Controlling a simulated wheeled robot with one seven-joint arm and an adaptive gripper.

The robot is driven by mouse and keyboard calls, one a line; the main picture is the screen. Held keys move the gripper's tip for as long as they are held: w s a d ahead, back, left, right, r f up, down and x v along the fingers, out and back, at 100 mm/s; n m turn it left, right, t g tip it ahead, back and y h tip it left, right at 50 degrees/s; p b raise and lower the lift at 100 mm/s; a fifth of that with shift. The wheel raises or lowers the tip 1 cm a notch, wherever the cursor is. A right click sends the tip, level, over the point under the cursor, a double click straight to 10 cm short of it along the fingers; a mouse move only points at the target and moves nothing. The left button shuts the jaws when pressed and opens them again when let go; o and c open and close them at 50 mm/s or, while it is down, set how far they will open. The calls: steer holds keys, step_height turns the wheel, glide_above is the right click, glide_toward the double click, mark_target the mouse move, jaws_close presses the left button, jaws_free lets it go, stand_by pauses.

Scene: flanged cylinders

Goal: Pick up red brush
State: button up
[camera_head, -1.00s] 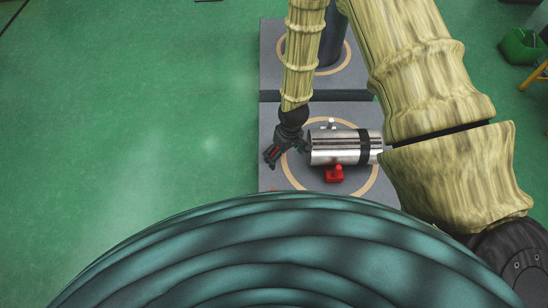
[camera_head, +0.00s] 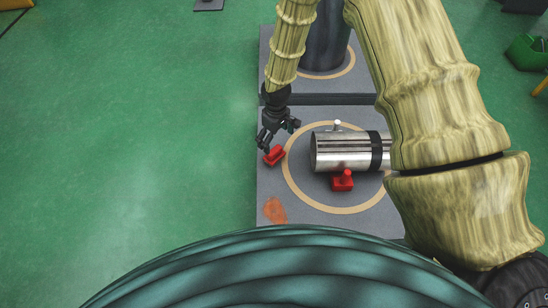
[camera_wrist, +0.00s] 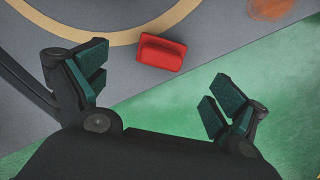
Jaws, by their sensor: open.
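A small red brush-like block (camera_head: 274,155) lies near the left edge of the grey platform (camera_head: 300,115), outside the tan ring. It shows whole in the wrist view (camera_wrist: 161,52), just beyond and between my fingertips. My gripper (camera_head: 281,137) is open and empty above it, with dark fingers and green pads (camera_wrist: 162,85) spread apart. The gap in height between my gripper and the red block is hard to tell. A second red block (camera_head: 342,181) sits against the front of the metal cylinder; which of the two is the brush cannot be told for certain.
The shiny flanged cylinder (camera_head: 343,152) with a dark band lies to the right of my gripper inside the tan ring. An orange-brown patch (camera_head: 275,211) marks the platform's front left. A dark upright cylinder (camera_head: 326,40) stands behind. Green floor (camera_head: 130,130) is open on the left.

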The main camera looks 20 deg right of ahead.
mark_target(275, 150)
step_height(275, 150, down, 4)
steer(key=shift+f+b, duration=0.25)
steer(key=shift+b, duration=0.6)
steer(key=shift+w+a+f+b, duration=0.1)
steer(key=shift+f+b, duration=0.9)
steer(key=shift+f, duration=0.3)
steer(key=shift+a+f+b, duration=0.1)
steer(key=shift+f+b, duration=0.85)
steer(key=shift+f, duration=0.35)
steer(key=c, duration=1.3)
steer(key=shift+o, duration=0.2)
steer(key=shift+r, duration=0.2)
steer(key=shift+r+p, duration=0.65)
steer(key=shift+p, duration=0.05)
step_height(275, 150, up, 2)
steer(key=shift+r+p, duration=0.1)
steer(key=shift+p, duration=0.75)
steer(key=s+p, duration=0.2)
steer(key=s, duration=0.3)
steer(key=s+d+p, duration=0.1)
steer(key=s+p, duration=0.1)
steer(key=s, duration=0.3)
steer(key=s+r+p, duration=0.1)
steer(key=s+p, duration=0.1)
steer(key=s, duration=0.4)
steer(key=shift+d+r, duration=0.1)
steer(key=shift+d, duration=0.05)
